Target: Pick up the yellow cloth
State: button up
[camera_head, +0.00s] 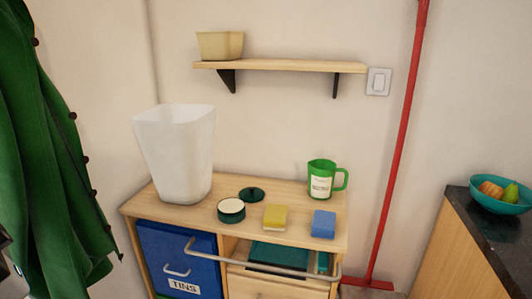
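A small yellow block-shaped item (275,217) lies on the wooden cabinet top near its front edge. It looks like a folded cloth or a sponge; I cannot tell which at this size. It sits between a round dark green tin (231,211) on its left and a blue block (323,224) on its right, apart from both. Nothing covers it. My gripper is not in view; only a dark sliver shows at the left edge, and I cannot tell what it is.
On the wooden cabinet (295,220) stand a tall white bin (177,155), a dark green lid (251,194) and a green jug (321,180). A rail (260,266) runs along its front. A shelf (290,66) hangs above. A red pole (402,140) stands right; a green coat (50,150) hangs left.

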aim_at(275, 218)
jog(key=i+z, duration=0.25)
jog(key=z, duration=0.2)
jog(key=i+j+z, duration=0.15)
jog(key=z, duration=0.25)
jog(key=i, duration=0.1)
